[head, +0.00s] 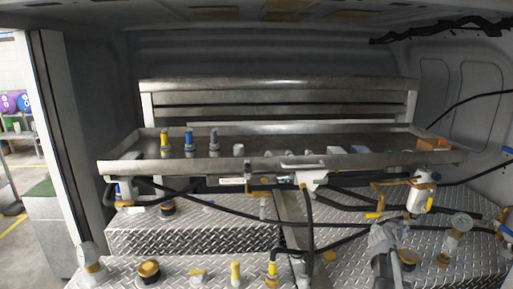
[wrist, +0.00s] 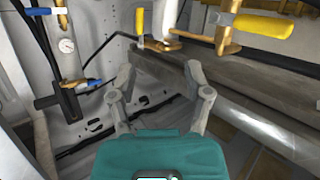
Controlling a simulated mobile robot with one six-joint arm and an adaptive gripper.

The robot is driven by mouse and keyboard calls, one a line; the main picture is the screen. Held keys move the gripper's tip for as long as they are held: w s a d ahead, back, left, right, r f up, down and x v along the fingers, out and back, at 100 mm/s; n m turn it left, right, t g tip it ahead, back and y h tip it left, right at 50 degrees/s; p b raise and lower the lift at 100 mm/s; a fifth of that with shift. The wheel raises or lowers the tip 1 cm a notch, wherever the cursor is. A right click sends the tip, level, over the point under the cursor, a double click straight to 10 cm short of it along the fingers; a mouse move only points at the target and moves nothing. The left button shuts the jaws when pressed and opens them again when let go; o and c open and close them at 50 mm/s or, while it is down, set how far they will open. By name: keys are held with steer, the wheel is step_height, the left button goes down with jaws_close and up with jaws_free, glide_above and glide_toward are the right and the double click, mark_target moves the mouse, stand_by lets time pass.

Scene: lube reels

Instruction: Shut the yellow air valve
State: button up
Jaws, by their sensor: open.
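Two yellow valve handles show in the wrist view; I cannot tell which is the air valve. A large yellow handle (wrist: 268,25) lies nearly level at upper right, on a brass fitting (wrist: 226,38). A smaller yellow handle (wrist: 140,21) stands upright at upper centre, beside brass pipework. My gripper (wrist: 158,72) is open and empty, its fingers apart below both handles in the picture and touching neither. In the head view, yellow handles (head: 429,204) and (head: 375,214) show by brass pipes at right, near my grey arm (head: 385,242).
Blue handles (wrist: 38,11) and (wrist: 88,86) and a gauge (wrist: 66,46) are at left in the wrist view. A metal beam (wrist: 225,88) runs close behind the right finger. Black hoses cross the diamond-plate boxes (head: 190,240) below the metal tray (head: 280,163).

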steer(key=s+a+f+n+g+y, duration=0.2)
steer(key=s+a, duration=0.5)
steer(key=a, duration=0.4)
steer(key=s+a+f+n+g+y, duration=0.3)
steer(key=s+a+f, duration=0.4)
steer(key=a, duration=0.5)
steer(key=s+a+f+n+g+y, duration=0.2)
steer(key=s+a+f+g+y, duration=0.2)
steer(key=s+a, duration=0.4)
steer(key=a+g+y, duration=0.1)
steer(key=a, duration=0.2)
steer(key=shift+a+f+n+y, duration=0.2)
steer(key=shift+a+n+y, duration=0.1)
steer(key=shift+n, duration=0.1)
